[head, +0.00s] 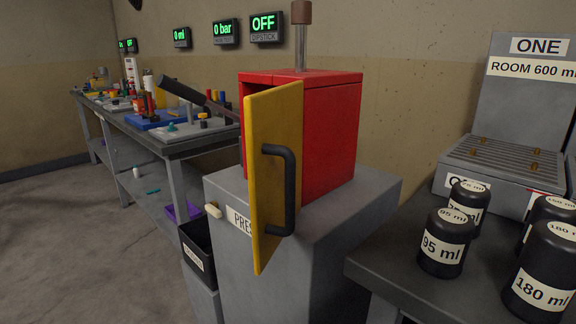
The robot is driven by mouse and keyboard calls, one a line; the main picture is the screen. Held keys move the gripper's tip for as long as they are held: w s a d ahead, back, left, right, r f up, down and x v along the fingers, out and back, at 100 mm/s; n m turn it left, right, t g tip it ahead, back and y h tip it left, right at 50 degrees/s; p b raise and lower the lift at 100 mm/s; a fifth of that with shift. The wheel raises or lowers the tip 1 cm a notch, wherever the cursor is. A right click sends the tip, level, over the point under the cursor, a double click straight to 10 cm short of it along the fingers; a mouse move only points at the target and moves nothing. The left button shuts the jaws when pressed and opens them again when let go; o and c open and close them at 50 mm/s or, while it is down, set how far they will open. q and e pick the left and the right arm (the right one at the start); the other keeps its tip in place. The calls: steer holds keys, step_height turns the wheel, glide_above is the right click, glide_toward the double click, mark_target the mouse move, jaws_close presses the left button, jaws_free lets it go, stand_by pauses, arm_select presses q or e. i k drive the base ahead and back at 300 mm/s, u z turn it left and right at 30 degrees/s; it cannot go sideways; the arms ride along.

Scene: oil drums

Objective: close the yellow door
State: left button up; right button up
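The yellow door (262,185) stands open on the front of a red box (325,130). It swings out toward me, with its outer face and black handle (287,190) facing right. The red box sits on a grey pedestal (330,240) with a partly hidden label. The inside of the box is mostly hidden behind the door. Neither of my grippers is in view.
A dark table (400,275) at the right holds several black canisters, such as one marked 95 ml (442,245), and a grey stand (510,150). A long cluttered bench (190,143) runs along the left. A black bin (196,250) is beside the pedestal. Floor at left is clear.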

mark_target(274, 117)
steer(key=z, duration=0.05)
steer(key=k, duration=0.95)
steer(key=u, duration=0.7)
steer(key=i, duration=0.75)
steer(key=z, duration=0.4)
